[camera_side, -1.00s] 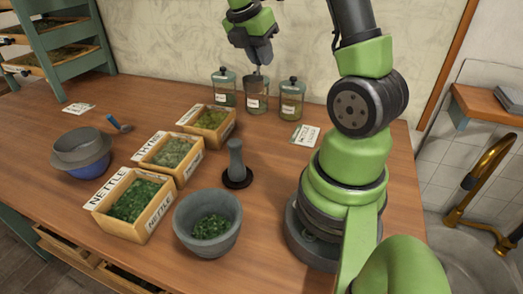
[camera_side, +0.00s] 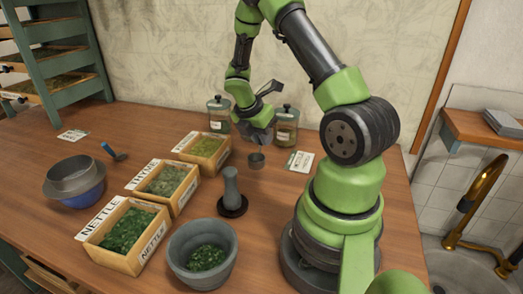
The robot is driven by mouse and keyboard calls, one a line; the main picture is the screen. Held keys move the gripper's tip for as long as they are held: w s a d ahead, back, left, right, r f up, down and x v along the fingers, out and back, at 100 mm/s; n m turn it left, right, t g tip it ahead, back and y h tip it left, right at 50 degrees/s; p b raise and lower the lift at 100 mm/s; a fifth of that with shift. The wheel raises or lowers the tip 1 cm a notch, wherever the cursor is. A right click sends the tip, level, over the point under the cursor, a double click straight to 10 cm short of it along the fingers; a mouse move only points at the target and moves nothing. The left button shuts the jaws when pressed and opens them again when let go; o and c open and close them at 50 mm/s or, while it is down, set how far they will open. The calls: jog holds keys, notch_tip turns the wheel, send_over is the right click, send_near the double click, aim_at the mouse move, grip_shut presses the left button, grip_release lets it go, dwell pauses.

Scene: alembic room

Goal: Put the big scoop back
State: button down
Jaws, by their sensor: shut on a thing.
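My gripper (camera_side: 257,136) is in front of the row of jars at the back of the table, tilted downward. It is shut on the big scoop (camera_side: 256,160), whose round metal cup shows just below the fingers. The scoop's handle is hidden by the gripper. I cannot tell whether the cup touches the table or hangs a little above it. A smaller scoop with a blue handle (camera_side: 113,151) lies at the left, near the sieve.
Two lidded jars (camera_side: 218,113) (camera_side: 286,125) flank the gripper; the middle jar is hidden. A label card (camera_side: 299,160), pestle on its stand (camera_side: 231,190), stone mortar (camera_side: 178,250), herb boxes (camera_side: 204,149), and sieve over a blue bowl (camera_side: 75,180) stand around.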

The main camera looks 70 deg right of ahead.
aim_at(260, 144)
jog(key=shift+f, duration=1.8)
jog(key=shift+f, duration=0.1)
jog(key=c, duration=1.1)
grip_release()
